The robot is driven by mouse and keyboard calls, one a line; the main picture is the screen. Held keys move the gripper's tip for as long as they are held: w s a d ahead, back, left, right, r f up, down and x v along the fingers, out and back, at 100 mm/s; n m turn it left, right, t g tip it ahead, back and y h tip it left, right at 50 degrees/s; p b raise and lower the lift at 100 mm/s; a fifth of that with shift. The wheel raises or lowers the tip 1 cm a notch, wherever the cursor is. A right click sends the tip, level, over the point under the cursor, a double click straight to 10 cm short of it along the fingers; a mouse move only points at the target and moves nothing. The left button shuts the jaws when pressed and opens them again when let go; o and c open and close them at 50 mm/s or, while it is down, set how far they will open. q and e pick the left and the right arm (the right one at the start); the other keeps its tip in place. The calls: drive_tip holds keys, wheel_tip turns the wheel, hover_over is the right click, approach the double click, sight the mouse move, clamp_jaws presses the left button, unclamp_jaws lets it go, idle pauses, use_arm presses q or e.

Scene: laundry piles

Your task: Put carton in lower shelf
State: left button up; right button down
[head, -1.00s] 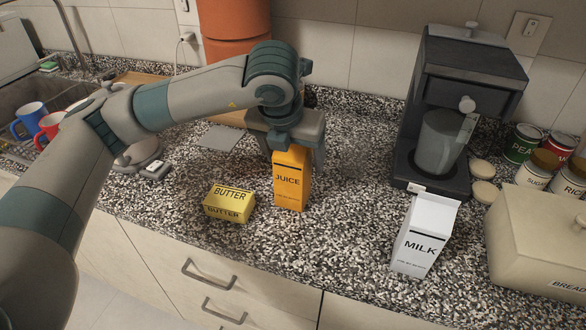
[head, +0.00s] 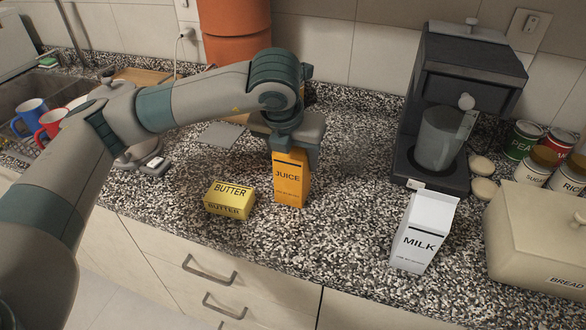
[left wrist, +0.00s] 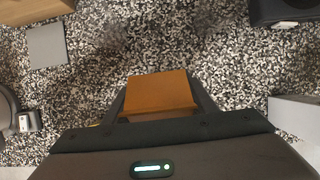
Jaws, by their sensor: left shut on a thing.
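An orange juice carton (head: 291,182) stands upright on the speckled counter, near its front edge. My left gripper (head: 294,155) comes down from above and is shut on the carton's top. In the left wrist view the orange carton (left wrist: 160,92) sits between the two fingers of my left gripper (left wrist: 162,108). A white milk carton (head: 424,236) stands upright on the counter to the right, apart from the gripper. No shelf shows in these views. My right gripper is not in view.
A yellow butter pack (head: 229,200) lies close left of the juice. A coffee machine (head: 460,100) stands behind the milk, and a bread box (head: 535,240) is at right. Drawers (head: 205,275) lie below the counter. The counter (head: 345,215) between juice and milk is clear.

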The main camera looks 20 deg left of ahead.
use_arm(q)
drive_tip(key=shift+r, duration=0.1)
